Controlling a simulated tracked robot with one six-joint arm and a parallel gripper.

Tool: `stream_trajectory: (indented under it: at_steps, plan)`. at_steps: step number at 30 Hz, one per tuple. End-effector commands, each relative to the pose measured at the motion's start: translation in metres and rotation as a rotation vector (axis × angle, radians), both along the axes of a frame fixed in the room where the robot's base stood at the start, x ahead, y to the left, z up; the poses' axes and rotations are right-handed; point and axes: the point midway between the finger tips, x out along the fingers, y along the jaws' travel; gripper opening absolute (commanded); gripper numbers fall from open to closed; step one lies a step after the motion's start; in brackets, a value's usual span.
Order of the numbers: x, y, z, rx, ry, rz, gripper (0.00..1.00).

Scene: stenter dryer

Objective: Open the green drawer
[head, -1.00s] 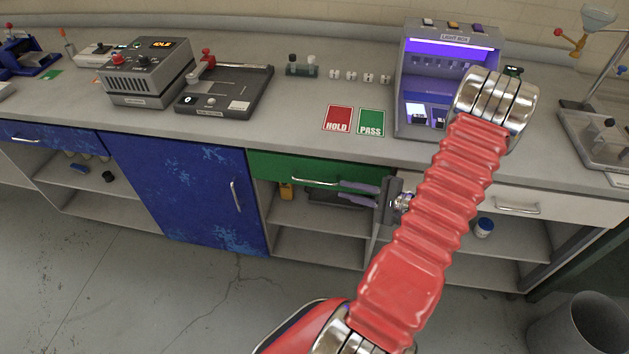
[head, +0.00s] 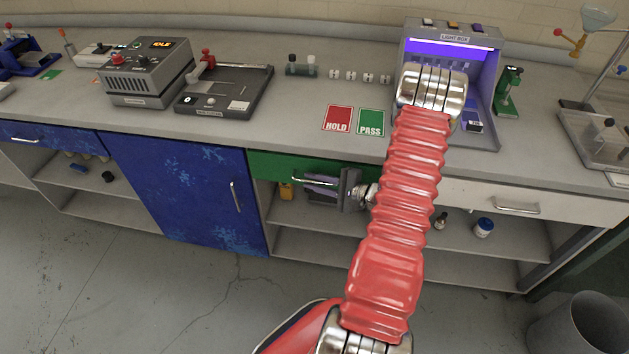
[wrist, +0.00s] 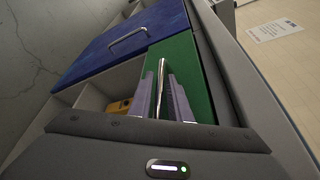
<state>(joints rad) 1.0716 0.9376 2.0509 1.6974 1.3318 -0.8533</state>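The green drawer (head: 270,165) is under the worktop, right of the blue cabinet door. Its front looks flush with the unit, so it appears shut. Its metal bar handle (head: 299,180) is partly hidden by my gripper (head: 308,185), which reaches in from the right. In the wrist view the green front (wrist: 203,85) lies ahead, and the handle (wrist: 162,72) runs between the two purple-grey fingers of my gripper (wrist: 166,80). The fingers are apart, one on each side of the handle. I cannot tell whether either touches it.
A blue cabinet door (head: 185,195) is left of the drawer, and a white drawer (head: 560,205) is to the right. Open shelves below hold a yellow item (head: 286,191) and a blue-lidded jar (head: 484,228). Red and green cards and a light box (head: 408,50) are on the worktop.

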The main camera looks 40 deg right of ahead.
Motion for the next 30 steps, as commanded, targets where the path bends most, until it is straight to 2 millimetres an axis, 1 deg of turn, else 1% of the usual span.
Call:
stream_trajectory:
  at_steps: [9,17,30]
  plan:
    - [0.0025,0.0009,-0.0006,0.0,0.0,0.0,0.17]
    - [0.0023,0.0009,-0.0006,0.0,0.0,0.0,0.0]
    - [0.002,0.0009,-0.001,0.0,0.002,-0.001,0.0]
